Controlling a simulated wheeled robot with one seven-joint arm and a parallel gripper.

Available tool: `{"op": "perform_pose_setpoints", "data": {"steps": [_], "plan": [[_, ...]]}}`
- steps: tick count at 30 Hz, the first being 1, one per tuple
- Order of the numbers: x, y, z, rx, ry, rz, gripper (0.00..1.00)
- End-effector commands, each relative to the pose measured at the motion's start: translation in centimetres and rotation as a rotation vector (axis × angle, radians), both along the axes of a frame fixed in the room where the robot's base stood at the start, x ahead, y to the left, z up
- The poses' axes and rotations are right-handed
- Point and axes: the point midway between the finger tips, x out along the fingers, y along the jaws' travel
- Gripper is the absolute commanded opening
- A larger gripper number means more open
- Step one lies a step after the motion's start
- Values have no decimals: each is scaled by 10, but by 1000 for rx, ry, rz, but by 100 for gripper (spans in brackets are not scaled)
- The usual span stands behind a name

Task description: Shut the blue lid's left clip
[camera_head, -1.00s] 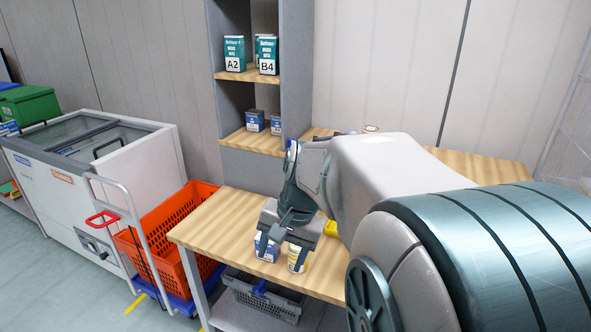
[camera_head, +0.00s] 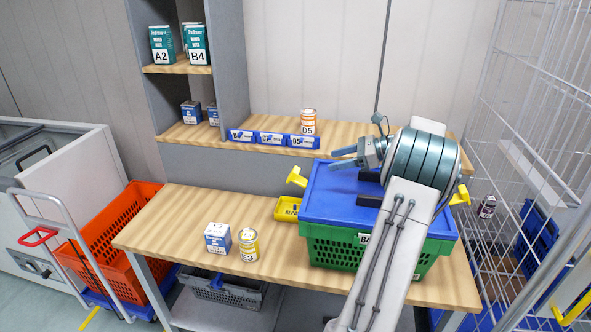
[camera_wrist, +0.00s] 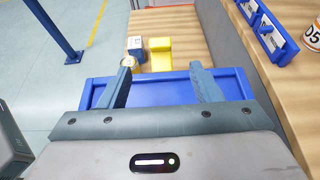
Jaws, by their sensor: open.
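The blue lid (camera_head: 335,195) lies on a green crate (camera_head: 330,246) on the wooden table. Its left clip (camera_head: 296,177) is yellow and sticks up and outward from the lid's left edge, swung open. In the wrist view the clip (camera_wrist: 160,55) shows beyond the lid's far rim (camera_wrist: 175,77), between the two fingers in the picture. My gripper (camera_head: 343,157) is open and empty, over the lid, with its fingers pointing left toward the clip and apart from it. It also shows in the wrist view (camera_wrist: 164,78). The right clip (camera_head: 461,195) is yellow and partly behind my arm.
A white-blue box (camera_head: 218,238) and a yellow-labelled can (camera_head: 248,245) stand left of the crate. Blue label holders (camera_head: 272,138) and can D5 (camera_head: 308,122) are on the raised shelf behind. A wire cage (camera_head: 520,120) stands at right.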

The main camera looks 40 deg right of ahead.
Motion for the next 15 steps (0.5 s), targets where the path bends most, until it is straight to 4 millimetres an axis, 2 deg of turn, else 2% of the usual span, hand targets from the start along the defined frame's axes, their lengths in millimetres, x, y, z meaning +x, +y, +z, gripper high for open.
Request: {"op": "perform_pose_setpoints", "data": {"steps": [5,15], "plan": [[15,13,-8,5,0,1,58],[65,56,-35,3,2,1,58]]}}
